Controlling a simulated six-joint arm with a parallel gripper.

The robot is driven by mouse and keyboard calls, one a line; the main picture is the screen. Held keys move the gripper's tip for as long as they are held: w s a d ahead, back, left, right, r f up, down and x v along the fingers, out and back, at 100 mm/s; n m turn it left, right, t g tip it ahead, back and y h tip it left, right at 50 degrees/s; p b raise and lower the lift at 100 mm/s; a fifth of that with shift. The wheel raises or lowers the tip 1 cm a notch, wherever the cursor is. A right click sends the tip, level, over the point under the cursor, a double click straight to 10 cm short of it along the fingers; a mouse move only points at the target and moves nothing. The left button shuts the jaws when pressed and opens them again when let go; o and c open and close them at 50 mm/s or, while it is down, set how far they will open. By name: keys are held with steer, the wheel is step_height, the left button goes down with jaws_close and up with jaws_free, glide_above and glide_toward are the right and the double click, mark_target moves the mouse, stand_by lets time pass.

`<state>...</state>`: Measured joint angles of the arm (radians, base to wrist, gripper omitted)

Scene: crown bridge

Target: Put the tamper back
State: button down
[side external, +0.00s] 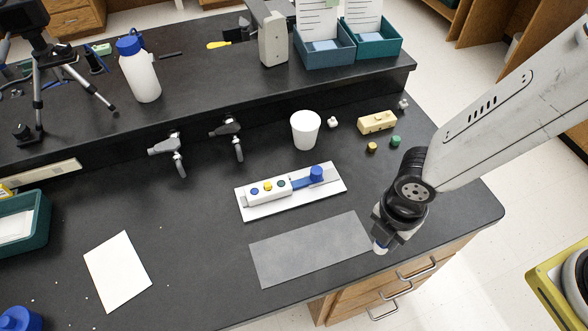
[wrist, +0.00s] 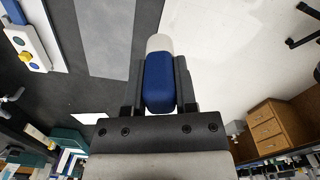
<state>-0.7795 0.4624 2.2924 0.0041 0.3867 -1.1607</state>
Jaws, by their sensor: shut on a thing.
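The tamper (wrist: 160,80) has a blue body and a rounded white end. My gripper (wrist: 160,85) is shut on its blue part, with a dark finger on each side. In the side external view my gripper (side external: 383,235) is above the right front edge of the bench, and the tamper's white tip (side external: 380,247) points down below it. The gripper hides most of the tamper there. A grey mat (side external: 310,250) lies just left of the gripper. Behind it, a white board (side external: 255,211) carries a white block (side external: 268,189) with coloured round tops and a blue piece (side external: 316,173).
A white cup (side external: 305,130), a cream block (side external: 377,122) and small brass and green pieces stand behind. Bench taps (side external: 168,148) and a raised shelf are further back. A white sheet (side external: 117,271) lies at left. The bench between sheet and mat is clear.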

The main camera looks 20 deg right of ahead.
steer(key=shift+s+d, duration=0.75)
steer(key=shift+s, duration=0.35)
steer(key=shift+w, duration=0.1)
steer(key=w+a+f, duration=0.2)
steer(key=w, duration=0.1)
steer(key=w+a+f, duration=0.2)
steer(key=w+f, duration=0.1)
steer(key=w, duration=0.1)
steer(key=w+a+f, duration=0.3)
steer(key=shift+w+f, duration=0.25)
steer(key=shift+w, duration=0.05)
steer(key=shift+w+a+f, duration=0.25)
steer(key=shift+f, duration=0.1)
steer(key=shift+w+a+f, duration=0.15)
steer(key=shift+w+f, duration=0.1)
steer(key=shift+f, duration=1.6)
steer(key=shift+f, duration=0.1)
